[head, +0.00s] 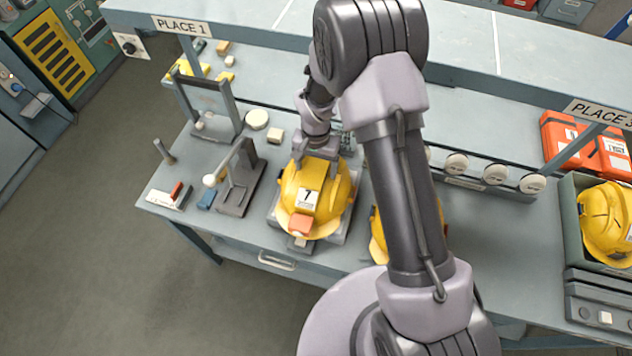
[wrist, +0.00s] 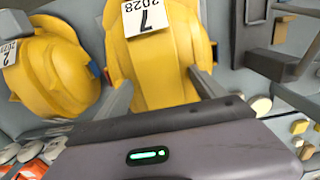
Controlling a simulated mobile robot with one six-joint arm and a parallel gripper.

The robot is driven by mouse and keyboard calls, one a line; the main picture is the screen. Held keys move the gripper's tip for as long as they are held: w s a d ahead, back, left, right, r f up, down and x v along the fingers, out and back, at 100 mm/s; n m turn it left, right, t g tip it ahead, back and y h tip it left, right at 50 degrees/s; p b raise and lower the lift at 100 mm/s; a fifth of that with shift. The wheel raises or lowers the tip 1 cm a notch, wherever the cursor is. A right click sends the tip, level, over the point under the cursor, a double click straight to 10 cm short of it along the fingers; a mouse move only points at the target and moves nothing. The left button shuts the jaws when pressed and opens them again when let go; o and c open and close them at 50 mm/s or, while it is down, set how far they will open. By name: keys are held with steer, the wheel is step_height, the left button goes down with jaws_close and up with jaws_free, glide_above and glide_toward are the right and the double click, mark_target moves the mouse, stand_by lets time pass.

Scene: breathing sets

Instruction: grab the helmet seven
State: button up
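The yellow helmet seven (head: 322,187) sits on a grey stand (head: 340,232) on the bench, with a white label reading 7 and an orange part at its front. In the wrist view the helmet (wrist: 160,65) fills the space between my fingers, its "2028 7" label at the top. My gripper (head: 318,150) is at the helmet's back edge. It also shows in the wrist view (wrist: 158,88), one finger on each side of the shell. The fingers stand apart; whether they press on the shell I cannot tell.
A second yellow helmet (head: 377,238) stands close to the right, partly behind my arm; it shows in the wrist view (wrist: 52,75) too. A grey upright fixture (head: 240,180) stands close left. A shelf with the PLACE 1 sign (head: 182,25) overhangs behind. A crate (head: 567,205) holds another helmet.

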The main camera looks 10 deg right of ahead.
jaws_close()
